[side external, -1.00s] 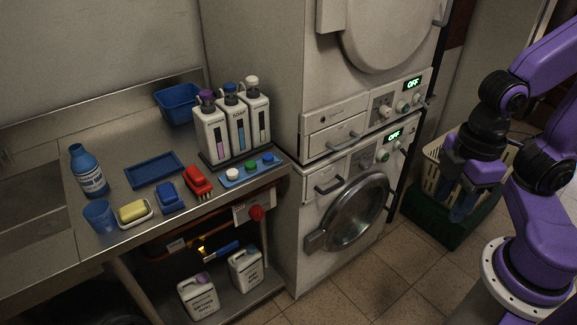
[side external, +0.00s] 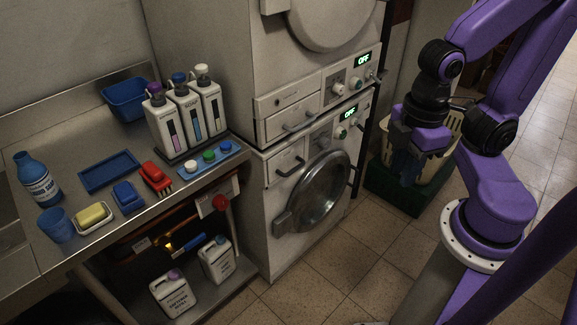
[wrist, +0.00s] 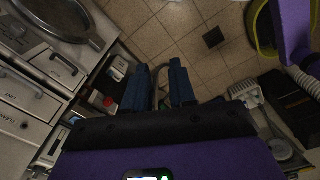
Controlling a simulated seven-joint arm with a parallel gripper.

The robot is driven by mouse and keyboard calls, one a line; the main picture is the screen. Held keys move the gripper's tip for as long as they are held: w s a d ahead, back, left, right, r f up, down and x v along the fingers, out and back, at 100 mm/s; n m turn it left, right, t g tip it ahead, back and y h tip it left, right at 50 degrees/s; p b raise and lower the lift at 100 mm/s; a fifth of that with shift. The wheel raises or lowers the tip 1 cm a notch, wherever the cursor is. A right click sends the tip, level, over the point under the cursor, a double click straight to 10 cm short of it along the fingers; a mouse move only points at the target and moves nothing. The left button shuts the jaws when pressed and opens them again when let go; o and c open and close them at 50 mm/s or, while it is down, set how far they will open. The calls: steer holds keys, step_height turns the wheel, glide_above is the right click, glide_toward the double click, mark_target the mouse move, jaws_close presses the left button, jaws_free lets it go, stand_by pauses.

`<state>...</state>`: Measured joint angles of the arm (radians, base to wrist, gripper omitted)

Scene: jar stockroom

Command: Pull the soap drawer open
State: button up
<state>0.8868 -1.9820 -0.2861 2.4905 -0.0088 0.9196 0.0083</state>
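The soap drawer (side external: 285,164) is the small white front at the upper left of the lower washing machine, above its round door. It is shut, and its dark bar handle (side external: 290,167) sticks out. In the wrist view a drawer front with a dark handle (wrist: 64,63), beside the round door, appears to be the same one. My gripper (side external: 407,165) hangs to the right of the machine, in front of a cream basket, well apart from the drawer. In the wrist view my gripper (wrist: 160,88) has its two blue fingers apart, with nothing held between them.
The round washer door (side external: 318,192) is closed below the drawer. Another shut drawer (side external: 292,120) sits above on the upper machine. The cream basket (side external: 448,138) stands in a green crate (side external: 408,198) by my gripper. Tiled floor (side external: 330,265) before the machine is clear.

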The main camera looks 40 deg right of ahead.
steer(key=w+a+f+m+h, duration=0.1)
steer(key=w+a+f+h, duration=0.15)
steer(key=w, duration=0.45)
steer(key=w+a+f+t+h, duration=0.1)
steer(key=w+a+f+h, duration=0.2)
steer(key=w, duration=0.4)
steer(key=w+a+f+m+h, duration=0.1)
steer(key=w+a+f+h, duration=0.2)
steer(key=w, duration=0.4)
steer(key=t+h, duration=0.4)
steer(key=h, duration=0.2)
glide_toward(293, 172)
steer(key=x, duration=1.1)
steer(key=shift+w+d, duration=0.2)
steer(key=shift+d, duration=0.1)
jaws_close()
